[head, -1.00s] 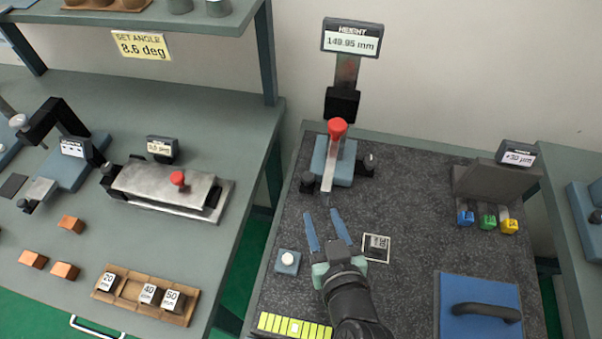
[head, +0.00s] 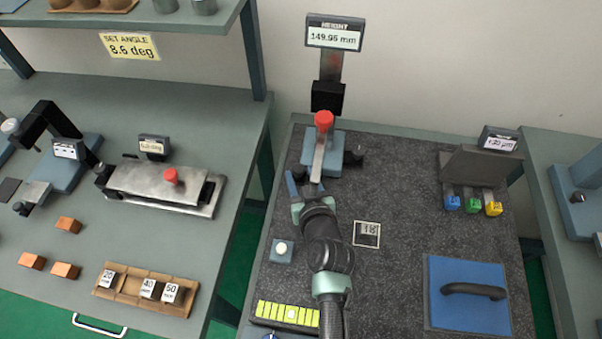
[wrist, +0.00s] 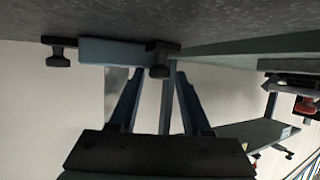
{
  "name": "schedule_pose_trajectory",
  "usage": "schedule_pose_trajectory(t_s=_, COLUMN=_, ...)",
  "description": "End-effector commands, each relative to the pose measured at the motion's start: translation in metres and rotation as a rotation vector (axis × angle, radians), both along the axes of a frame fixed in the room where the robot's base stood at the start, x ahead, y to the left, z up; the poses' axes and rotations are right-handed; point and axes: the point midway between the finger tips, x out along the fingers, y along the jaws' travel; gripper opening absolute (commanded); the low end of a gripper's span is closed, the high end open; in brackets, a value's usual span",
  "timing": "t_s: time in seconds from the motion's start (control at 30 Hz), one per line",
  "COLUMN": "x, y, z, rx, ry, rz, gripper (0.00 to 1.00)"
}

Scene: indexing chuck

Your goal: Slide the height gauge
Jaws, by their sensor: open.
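The height gauge stands on the dark granite plate in the head view, with a blue base (head: 338,142), a red knob (head: 323,119), a pale scriber and a display (head: 335,33) reading about 149.95 mm. My gripper (head: 304,182) is open just in front of the base, low and near the scriber's front end. In the wrist view, my open fingers (wrist: 160,75) point at the blue base (wrist: 105,51), with a narrow grey bar (wrist: 166,108) showing between them. Contact cannot be told. Black knobs (wrist: 60,51) flank the base.
The granite plate (head: 400,215) has free room right of my arm. A button box (head: 281,251) stands left of my arm.

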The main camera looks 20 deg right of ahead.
Motion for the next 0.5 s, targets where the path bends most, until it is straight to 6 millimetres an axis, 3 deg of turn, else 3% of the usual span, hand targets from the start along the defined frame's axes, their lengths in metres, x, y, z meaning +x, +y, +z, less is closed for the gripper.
schedule_pose_trajectory(t_s=0.37, x=0.0037, y=-0.0010, z=-0.0015, rx=0.000, ry=0.000, rz=0.000, gripper=0.48)
schedule_pose_trajectory(t_s=0.5, x=0.0035, y=-0.0008, z=-0.0015, rx=0.000, ry=0.000, rz=0.000, gripper=0.23)
